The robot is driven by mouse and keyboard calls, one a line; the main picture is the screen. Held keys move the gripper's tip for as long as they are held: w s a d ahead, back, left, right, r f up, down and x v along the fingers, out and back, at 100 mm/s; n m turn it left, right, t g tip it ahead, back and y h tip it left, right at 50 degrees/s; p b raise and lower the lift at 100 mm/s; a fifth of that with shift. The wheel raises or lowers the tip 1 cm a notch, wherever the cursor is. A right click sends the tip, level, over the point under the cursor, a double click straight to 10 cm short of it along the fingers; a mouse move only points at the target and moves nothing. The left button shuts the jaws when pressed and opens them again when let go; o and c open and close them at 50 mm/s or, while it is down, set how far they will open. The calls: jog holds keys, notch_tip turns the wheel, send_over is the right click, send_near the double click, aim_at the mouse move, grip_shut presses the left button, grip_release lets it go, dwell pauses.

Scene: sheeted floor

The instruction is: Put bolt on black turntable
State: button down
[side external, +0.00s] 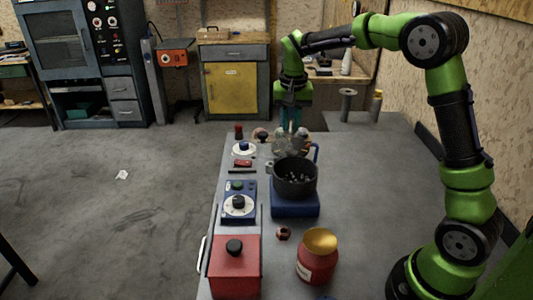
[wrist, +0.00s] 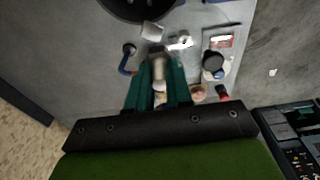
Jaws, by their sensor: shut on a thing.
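My gripper (side external: 292,128) points down over the far end of the bench. It is shut on a metallic piece (wrist: 158,66), which looks like the bolt, held between the teal fingers in the wrist view. The fingers hide part of it. I cannot clearly make out a black turntable. A black round pot (side external: 296,180) with small bits inside stands on a blue base (side external: 295,207), nearer the camera than my gripper. The pot's edge also shows at the top of the wrist view (wrist: 140,8).
A blue box with a dial (side external: 238,203), red box (side external: 235,268), nut (side external: 283,233) and red jar (side external: 317,260) stand nearer. The bench's right side (side external: 365,190) is clear.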

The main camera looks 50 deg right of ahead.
jog(key=w+d+f, duration=0.2)
jog(key=w+d, duration=0.4)
jog(key=d, duration=0.3)
jog(key=f, duration=0.5)
jog(key=shift+w+f, duration=0.2)
jog(key=shift+f, duration=2.5)
jog(key=shift+f, duration=0.1)
jog(key=c, duration=1)
grip_release()
jog(key=shift+c, duration=0.2)
